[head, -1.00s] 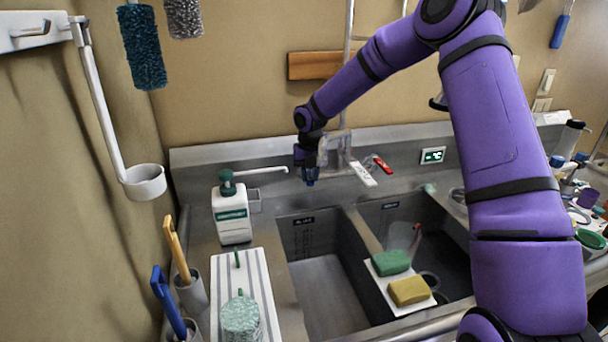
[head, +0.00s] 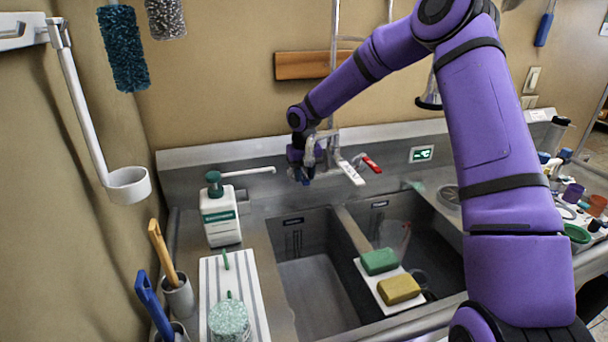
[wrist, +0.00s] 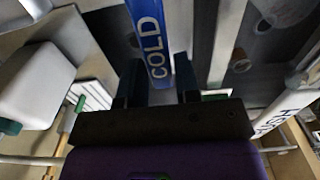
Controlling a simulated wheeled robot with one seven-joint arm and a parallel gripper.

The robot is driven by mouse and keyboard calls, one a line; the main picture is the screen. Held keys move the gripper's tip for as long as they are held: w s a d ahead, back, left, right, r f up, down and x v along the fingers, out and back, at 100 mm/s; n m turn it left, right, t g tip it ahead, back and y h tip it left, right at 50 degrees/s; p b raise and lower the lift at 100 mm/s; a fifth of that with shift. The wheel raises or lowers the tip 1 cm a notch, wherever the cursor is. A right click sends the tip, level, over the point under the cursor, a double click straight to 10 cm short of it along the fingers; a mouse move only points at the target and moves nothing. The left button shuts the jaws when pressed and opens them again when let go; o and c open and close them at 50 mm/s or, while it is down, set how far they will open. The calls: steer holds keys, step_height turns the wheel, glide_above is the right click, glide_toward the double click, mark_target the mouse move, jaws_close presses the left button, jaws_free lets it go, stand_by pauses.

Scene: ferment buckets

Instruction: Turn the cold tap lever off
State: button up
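The blue cold tap lever (wrist: 152,45), lettered COLD, runs between the two fingers of my gripper (wrist: 160,85) in the wrist view. The fingers stand apart, one on each side of it, with very little gap; I cannot tell whether they touch it. In the head view my gripper (head: 305,172) is at the tap behind the left basin and hides most of the cold lever. A white lever (head: 350,172) and a red lever (head: 371,163) lie just to its right.
A soap bottle (head: 220,212) and a thin white spout (head: 250,171) stand left of my gripper. Green (head: 379,261) and yellow (head: 402,289) sponges lie on a white board across the right basin. The left basin (head: 312,290) is clear.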

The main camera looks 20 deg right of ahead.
steer(key=o, duration=0.3)
steer(key=shift+d, duration=0.1)
